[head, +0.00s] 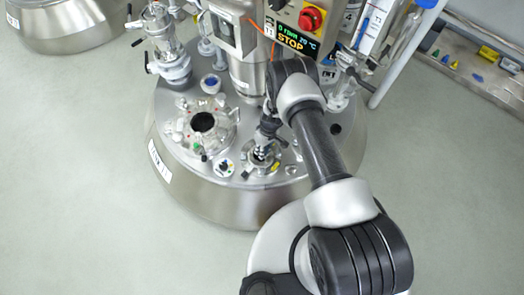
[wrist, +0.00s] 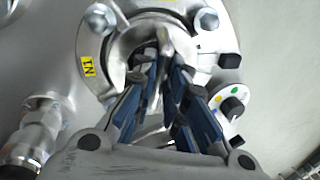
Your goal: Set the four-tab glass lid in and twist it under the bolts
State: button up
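My gripper (head: 262,150) reaches down to a round bolted nozzle (head: 274,163) on the front of the reactor's top. In the wrist view its blue-padded fingers (wrist: 165,58) slant inward over the same nozzle (wrist: 203,62), which has a yellow N1 label and large bolts (wrist: 206,20). The fingertips are close together inside the ring. A grey shape (wrist: 158,110) shows between the fingers, but I cannot tell whether they grip it. I cannot make out the four-tab glass lid; the fingers hide much of the nozzle's opening.
A larger port (head: 203,122) with a dark opening lies left of my gripper. A small dial with coloured dots (head: 224,167) sits beside the nozzle. A control box with a red button (head: 310,18) and a glass-and-metal column (head: 166,45) stand behind. The floor at left is clear.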

jog(key=o, duration=0.5)
jog(key=shift+s, duration=0.1)
jog(key=shift+r, duration=0.1)
notch_tip(320, 180, up, 6)
jog(key=p, duration=0.3)
jog(key=shift+p, duration=0.4)
